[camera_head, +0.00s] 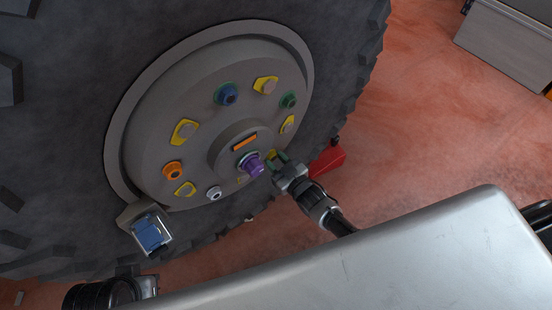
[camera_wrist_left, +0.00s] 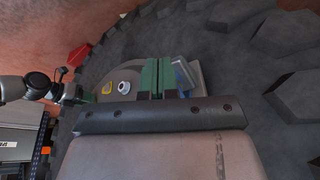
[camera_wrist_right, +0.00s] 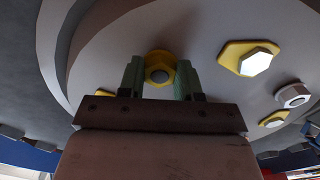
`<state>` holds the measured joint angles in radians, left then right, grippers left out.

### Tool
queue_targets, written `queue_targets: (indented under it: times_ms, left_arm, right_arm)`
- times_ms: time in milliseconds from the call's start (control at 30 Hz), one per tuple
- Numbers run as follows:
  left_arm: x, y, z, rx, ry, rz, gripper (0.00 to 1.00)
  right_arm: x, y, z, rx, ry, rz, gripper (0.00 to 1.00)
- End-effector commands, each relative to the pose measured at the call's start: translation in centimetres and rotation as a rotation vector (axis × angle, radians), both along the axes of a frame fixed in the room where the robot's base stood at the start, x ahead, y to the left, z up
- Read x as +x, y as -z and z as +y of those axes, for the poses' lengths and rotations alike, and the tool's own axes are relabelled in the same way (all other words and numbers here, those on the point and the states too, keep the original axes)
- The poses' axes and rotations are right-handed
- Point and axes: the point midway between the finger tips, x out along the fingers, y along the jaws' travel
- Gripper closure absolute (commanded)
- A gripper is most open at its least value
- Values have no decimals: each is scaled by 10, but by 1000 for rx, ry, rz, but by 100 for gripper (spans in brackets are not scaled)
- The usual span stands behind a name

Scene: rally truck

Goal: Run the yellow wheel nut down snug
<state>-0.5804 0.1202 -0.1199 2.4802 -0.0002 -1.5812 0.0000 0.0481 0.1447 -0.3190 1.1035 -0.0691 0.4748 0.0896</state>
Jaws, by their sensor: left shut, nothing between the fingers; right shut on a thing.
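The yellow wheel nut (camera_wrist_right: 160,57) sits round a grey stud end on the wheel hub (camera_wrist_right: 215,88). My right gripper (camera_wrist_right: 161,80) is shut on it, with one green finger on each side. In the head view my right gripper (camera_head: 278,163) is at the hub's lower right, beside a purple nut (camera_head: 252,168), and the yellow nut (camera_head: 271,155) is partly hidden by the fingers. My left gripper (camera_wrist_left: 157,77) shows in the left wrist view, its green fingers together and empty, in front of the wheel. Whether the nut is seated against the hub I cannot tell.
The hub also carries blue (camera_head: 227,94), green (camera_head: 289,101), orange (camera_head: 173,170) and white (camera_head: 214,193) nuts, and several yellow-tabbed ones (camera_head: 184,131). A blue-faced block (camera_head: 152,233) is at the wheel's lower edge. A red block (camera_head: 327,160) lies behind my right gripper.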

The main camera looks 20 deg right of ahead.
Motion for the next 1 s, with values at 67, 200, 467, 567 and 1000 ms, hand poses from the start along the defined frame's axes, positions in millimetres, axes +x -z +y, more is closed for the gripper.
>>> queue_targets:
  times_ms: [67, 200, 467, 567, 1000]
  left_arm:
    - [0, -2, 0, 0, 0, -1, 100]
    - [0, -3, 0, 0, 0, -1, 100]
    - [0, -4, 0, 0, 0, -1, 100]
    - [0, -4, 0, 0, 0, -1, 100]
    - [0, -1, 0, 0, 0, -2, 100]
  right_arm:
    - [-4, 4, -2, 63, 0, 36, 90]
    - [-4, 5, -1, 187, 1, 80, 90]
    - [-4, 5, 0, 419, 2, 165, 90]
    - [-4, 5, 0, 506, 3, 197, 90]
    - [-5, 5, 1, 808, 6, 307, 90]
